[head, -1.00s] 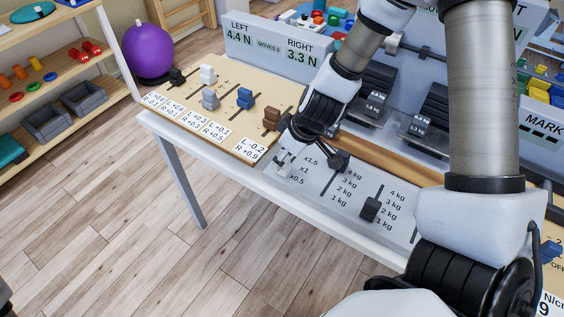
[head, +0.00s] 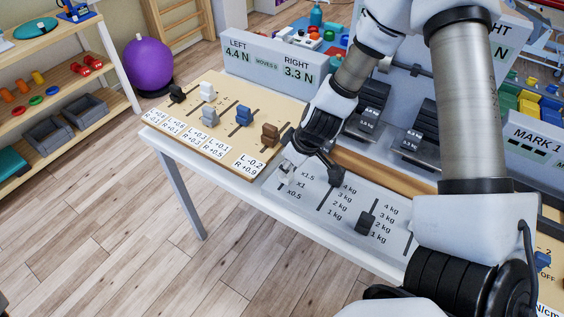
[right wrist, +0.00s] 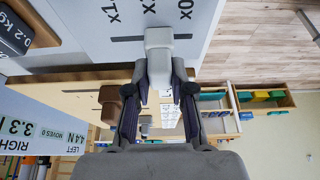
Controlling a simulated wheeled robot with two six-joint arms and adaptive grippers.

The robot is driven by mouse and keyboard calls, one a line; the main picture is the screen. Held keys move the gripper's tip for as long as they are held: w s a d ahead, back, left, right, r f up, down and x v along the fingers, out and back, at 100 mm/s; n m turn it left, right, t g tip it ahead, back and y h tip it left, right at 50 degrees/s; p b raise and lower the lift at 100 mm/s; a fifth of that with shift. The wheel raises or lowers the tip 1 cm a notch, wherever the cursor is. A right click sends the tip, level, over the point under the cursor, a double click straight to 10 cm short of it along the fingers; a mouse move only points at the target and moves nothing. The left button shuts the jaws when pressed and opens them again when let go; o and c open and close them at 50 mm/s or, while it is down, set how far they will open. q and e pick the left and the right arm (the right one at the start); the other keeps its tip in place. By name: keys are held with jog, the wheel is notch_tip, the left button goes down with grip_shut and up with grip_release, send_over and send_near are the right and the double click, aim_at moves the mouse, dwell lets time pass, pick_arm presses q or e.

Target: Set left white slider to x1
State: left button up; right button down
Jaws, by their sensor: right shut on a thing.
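The left white slider (right wrist: 158,42) shows in the right wrist view as a pale knob between my right gripper's two dark fingers. My right gripper (right wrist: 160,85) is shut on it. In the head view my right gripper (head: 288,168) is at the left end of the grey panel, beside the scale marked x1.5, x1 and x0.5 (head: 300,185). There the fingers partly hide the knob. In the right wrist view the knob is close to the x1 mark, slightly toward the x0.5 side; its exact setting is hard to tell. My left gripper is not in view.
Dark sliders on kg scales (head: 366,222) stand right of my gripper. A wooden board (head: 205,140) with a brown slider (head: 270,134) and several others lies to the left. A display (head: 275,58) reads left 4.4 N, right 3.3 N. The floor in front is clear.

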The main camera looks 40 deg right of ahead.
jog(key=shift+w+d, duration=0.25)
jog(key=shift+d, duration=0.3)
jog(key=shift+a, duration=0.1)
jog(key=c, duration=1)
grip_release()
jog(key=shift+r, duration=0.1)
jog(key=v, duration=1.1)
jog(key=shift+s+r, duration=0.25)
jog(key=shift+r, duration=0.1)
